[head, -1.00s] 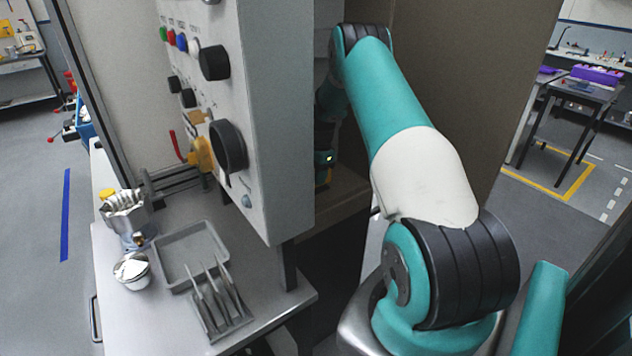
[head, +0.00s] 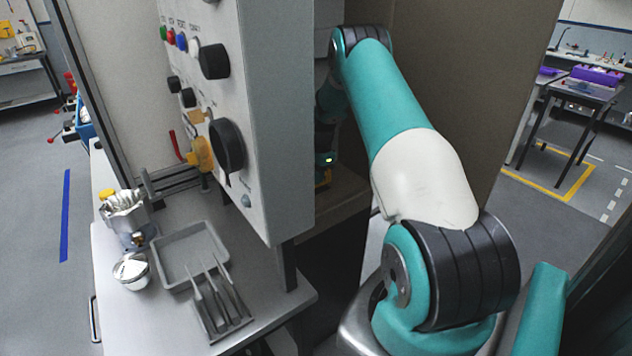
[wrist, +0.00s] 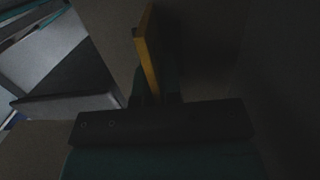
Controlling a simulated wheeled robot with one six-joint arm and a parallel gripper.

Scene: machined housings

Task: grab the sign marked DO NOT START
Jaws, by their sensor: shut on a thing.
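A thin yellow plate (wrist: 148,55) stands nearly edge-on to me in the wrist view. Its face and any lettering do not show, so I cannot read DO NOT START on it. My gripper (wrist: 156,90) is shut on this plate, which sticks out beyond the fingers. In the head view my arm reaches behind the grey control panel, and the fingers are hidden there.
The control panel (head: 280,120) with knobs and coloured buttons stands left of my arm. A brown wall (head: 450,90) is close on the right.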

